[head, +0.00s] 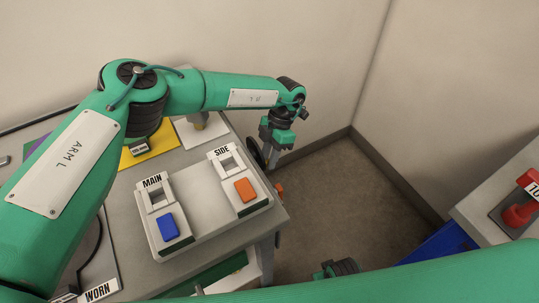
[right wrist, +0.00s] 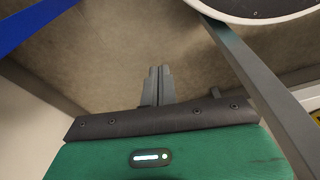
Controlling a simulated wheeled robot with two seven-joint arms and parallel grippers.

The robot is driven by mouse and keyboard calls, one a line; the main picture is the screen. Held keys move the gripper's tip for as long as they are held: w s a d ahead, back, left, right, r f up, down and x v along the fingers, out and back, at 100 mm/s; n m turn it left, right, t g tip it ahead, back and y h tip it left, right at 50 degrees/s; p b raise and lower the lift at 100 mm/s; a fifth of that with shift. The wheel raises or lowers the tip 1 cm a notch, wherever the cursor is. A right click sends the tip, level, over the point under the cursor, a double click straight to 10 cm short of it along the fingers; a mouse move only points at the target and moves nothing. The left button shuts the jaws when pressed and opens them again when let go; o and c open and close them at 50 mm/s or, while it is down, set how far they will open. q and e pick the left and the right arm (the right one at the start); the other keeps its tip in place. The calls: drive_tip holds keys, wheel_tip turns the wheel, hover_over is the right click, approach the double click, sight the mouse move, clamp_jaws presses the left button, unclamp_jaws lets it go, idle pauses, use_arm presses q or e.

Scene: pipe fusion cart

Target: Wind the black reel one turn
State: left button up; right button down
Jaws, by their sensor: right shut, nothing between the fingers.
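A black round thing, likely the black reel (head: 254,149), shows only in part at the cart's far right edge in the head view. My left gripper (head: 270,162) points down right beside it and covers part of it. I cannot tell whether the fingers touch the reel or what is between them. My right gripper (right wrist: 159,84) is shut and empty in the right wrist view, over bare floor.
The grey cart (head: 134,249) carries a panel with MAIN and SIDE labels, a blue block (head: 168,227) and an orange block (head: 246,190). A small orange part (head: 280,188) sticks out at its right edge. Bare floor (head: 335,200) lies right of it. A counter with a red part (head: 518,214) stands far right.

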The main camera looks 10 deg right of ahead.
use_arm(q)
clamp_jaws()
drive_tip(key=shift+f+t+y, duration=0.15)
drive_tip(key=shift+t+y, duration=0.15)
drive_tip(key=shift+t, duration=0.3)
drive_tip(key=shift+f+n+t+y+b, duration=0.3)
drive_tip(key=shift+t+y+b, duration=0.1)
drive_tip(key=shift+t+b, duration=0.5)
drive_tip(key=t+b, duration=0.1)
drive_tip(key=t+y+b, duration=0.1)
drive_tip(key=shift+w+f+n+t, duration=0.2)
drive_tip(key=shift+f+n+t, duration=0.1)
drive_tip(key=shift+f, duration=0.05)
drive_tip(key=shift+r+t+b, duration=0.1)
drive_tip(key=shift+t+b, duration=0.2)
drive_tip(key=shift+b, duration=0.2)
use_arm(e)
wheel_tip(320, 180, up, 11)
drive_tip(key=w+t, duration=0.1)
drive_tip(key=shift+w+a, duration=0.15)
drive_tip(key=shift+w, duration=0.05)
